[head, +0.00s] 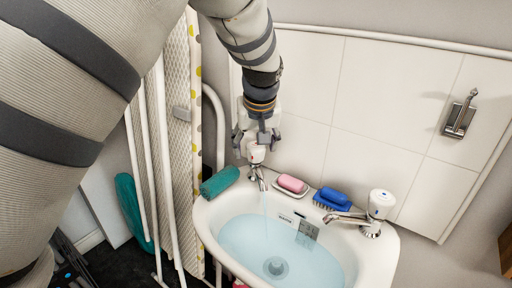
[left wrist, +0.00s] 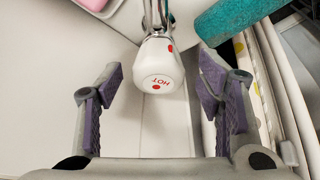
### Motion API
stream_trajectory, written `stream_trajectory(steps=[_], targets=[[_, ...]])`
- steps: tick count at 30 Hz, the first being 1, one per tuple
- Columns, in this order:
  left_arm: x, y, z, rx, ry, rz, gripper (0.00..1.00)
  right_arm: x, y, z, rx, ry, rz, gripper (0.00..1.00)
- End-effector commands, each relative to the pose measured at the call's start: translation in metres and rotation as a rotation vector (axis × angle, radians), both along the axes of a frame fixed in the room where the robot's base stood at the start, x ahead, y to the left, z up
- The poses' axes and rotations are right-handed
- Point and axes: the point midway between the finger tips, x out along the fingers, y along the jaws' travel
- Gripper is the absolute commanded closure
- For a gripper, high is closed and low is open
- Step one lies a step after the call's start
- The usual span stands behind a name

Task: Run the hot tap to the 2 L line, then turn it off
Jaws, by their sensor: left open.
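The white hot tap (head: 256,154) stands at the back left of the sink (head: 205,228). In the left wrist view its knob (left wrist: 160,65) shows a red dot and the word HOT. A thin stream runs from its spout into blue-tinted water (head: 285,248) in the basin. A small marked plate (head: 306,229) is on the basin's back wall; I cannot read its lines. My left gripper (head: 257,146) is above the hot tap. In the wrist view its purple-padded fingers (left wrist: 163,97) are spread on either side of the knob, apart from it. My right gripper is not in view.
A second white-topped tap (head: 377,208) stands at the sink's right. Pink soap (head: 291,183) and a blue brush (head: 333,197) lie on the back rim. A teal rolled cloth (head: 220,182) is left of the hot tap, near a folded ironing board (head: 179,130). A tiled wall rises behind.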

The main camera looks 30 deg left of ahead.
Motion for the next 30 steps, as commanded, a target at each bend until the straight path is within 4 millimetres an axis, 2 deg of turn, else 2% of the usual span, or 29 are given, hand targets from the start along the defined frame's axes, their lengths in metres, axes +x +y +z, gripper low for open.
stream_trajectory(steps=[1, 3, 9, 12, 17, 30], targets=[[-0.003, -0.004, 0.022, 0.003, -0.016, -0.001, 0.39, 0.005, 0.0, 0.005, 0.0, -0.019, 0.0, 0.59], [-0.008, -0.008, 0.039, 0.004, -0.016, -0.001, 0.39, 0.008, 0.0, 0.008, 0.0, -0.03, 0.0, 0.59], [-0.022, -0.02, 0.08, 0.003, -0.013, 0.002, 0.39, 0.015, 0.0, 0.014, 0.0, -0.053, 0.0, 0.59], [-0.027, -0.023, 0.092, 0.003, -0.01, 0.003, 0.39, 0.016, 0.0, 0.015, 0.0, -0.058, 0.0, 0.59], [-0.03, -0.026, 0.099, 0.002, -0.005, 0.004, 0.39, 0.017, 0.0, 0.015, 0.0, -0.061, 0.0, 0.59], [-0.03, -0.026, 0.099, 0.003, -0.003, 0.004, 0.39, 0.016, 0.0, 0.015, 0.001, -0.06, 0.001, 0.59]])
